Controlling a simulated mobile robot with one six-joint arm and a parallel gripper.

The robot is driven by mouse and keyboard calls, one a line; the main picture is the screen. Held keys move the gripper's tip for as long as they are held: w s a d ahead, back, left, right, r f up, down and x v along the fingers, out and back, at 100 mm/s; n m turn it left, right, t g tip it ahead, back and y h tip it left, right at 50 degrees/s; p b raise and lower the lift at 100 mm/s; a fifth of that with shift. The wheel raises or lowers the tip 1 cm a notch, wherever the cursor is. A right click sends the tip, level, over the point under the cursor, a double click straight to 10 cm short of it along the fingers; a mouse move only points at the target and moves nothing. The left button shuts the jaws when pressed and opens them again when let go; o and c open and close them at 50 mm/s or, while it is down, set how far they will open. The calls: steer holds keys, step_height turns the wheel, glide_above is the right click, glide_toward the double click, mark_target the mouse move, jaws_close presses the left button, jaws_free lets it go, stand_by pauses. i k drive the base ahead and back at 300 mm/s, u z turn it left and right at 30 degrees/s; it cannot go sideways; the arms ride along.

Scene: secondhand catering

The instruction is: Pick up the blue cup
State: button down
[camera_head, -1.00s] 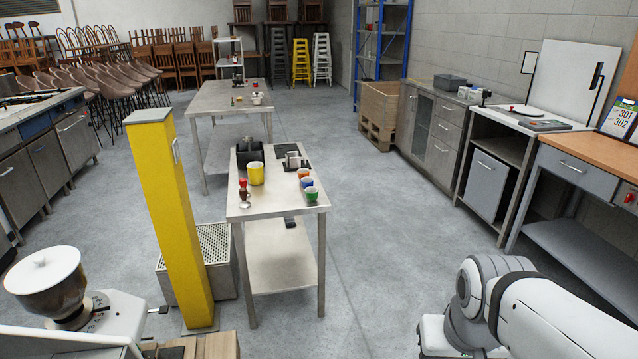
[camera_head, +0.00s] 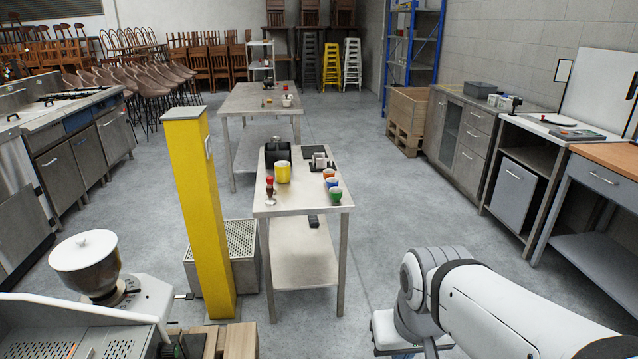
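A small blue cup (camera_head: 331,182) stands on the narrow metal table (camera_head: 297,206) ahead of me. It sits in a row at the table's right edge, between an orange cup (camera_head: 328,173) behind it and a green cup (camera_head: 335,194) in front. The green cup partly hides it. My arm shows at the lower right, well short of the table. My gripper is outside the view.
A yellow post (camera_head: 205,215) stands left of the table. A yellow container (camera_head: 283,172), a dark bin (camera_head: 277,153) and a red-topped item (camera_head: 270,188) share the tabletop. The floor (camera_head: 410,210) right of the table is clear, up to the counters (camera_head: 460,130).

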mark_target(332, 181)
steer(key=z, duration=0.1)
steer(key=i, duration=2.8)
steer(key=u, duration=0.8)
